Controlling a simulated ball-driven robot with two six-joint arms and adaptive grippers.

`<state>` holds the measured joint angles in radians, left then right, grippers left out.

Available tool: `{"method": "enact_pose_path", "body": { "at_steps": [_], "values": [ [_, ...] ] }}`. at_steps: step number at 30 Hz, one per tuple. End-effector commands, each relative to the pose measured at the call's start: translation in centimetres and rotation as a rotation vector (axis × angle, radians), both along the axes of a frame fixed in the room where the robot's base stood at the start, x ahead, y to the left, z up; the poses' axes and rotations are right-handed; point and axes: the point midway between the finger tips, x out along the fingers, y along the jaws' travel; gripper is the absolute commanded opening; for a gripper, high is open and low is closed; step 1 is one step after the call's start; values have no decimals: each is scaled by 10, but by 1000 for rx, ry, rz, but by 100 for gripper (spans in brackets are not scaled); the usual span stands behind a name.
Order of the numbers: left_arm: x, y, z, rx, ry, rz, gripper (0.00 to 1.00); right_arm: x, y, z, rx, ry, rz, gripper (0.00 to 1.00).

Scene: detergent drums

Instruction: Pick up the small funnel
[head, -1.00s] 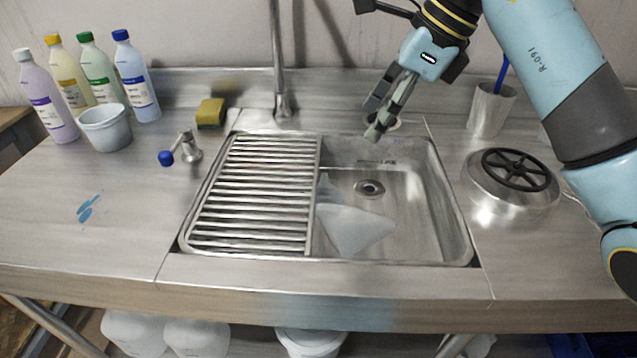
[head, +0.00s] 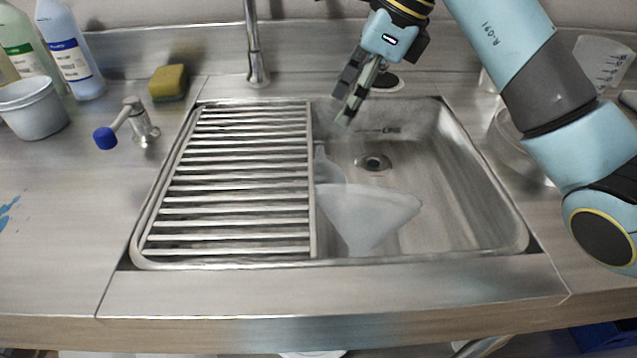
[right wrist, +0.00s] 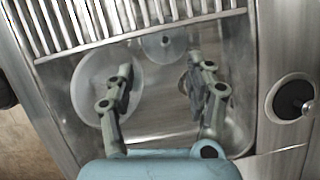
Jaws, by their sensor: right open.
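A small translucent funnel (head: 326,167) lies in the sink basin close to the rack's right edge. The right wrist view shows this small funnel (right wrist: 165,44) beside the rack bars. A larger translucent white funnel (head: 368,212) lies in front of it; the larger funnel (right wrist: 98,84) is at left in the right wrist view. My right gripper (head: 346,112) is open and empty above the back left of the open basin, behind and above the small funnel. Its two fingers (right wrist: 160,85) are spread apart in the wrist view. My left gripper is not in view.
A slatted rack (head: 235,187) covers the left of the sink (head: 478,175). A tap (head: 256,55), sponge (head: 168,82), blue-tipped valve (head: 128,125), grey pot (head: 33,108) and bottles (head: 72,50) stand behind and left. The basin's right side is clear.

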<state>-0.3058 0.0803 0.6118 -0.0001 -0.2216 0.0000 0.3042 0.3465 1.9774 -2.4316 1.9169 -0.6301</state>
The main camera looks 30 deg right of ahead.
Motion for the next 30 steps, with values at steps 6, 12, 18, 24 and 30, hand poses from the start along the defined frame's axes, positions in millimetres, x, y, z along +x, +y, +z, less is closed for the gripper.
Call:
{"method": "enact_pose_path", "body": {
  "at_steps": [6, 12, 18, 24, 30],
  "values": [
    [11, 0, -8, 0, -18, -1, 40, 5, 8, -29, 4, 5, 0, 55],
    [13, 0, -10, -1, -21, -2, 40, 12, 16, -55, 2, 4, 0, 55],
    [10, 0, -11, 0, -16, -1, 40, 18, 19, -72, 1, 5, 0, 55],
    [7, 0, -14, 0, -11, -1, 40, 27, 25, -101, 2, 5, 0, 55],
    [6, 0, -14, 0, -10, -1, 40, 30, 27, -108, 0, 1, 0, 55]
  ]
}}
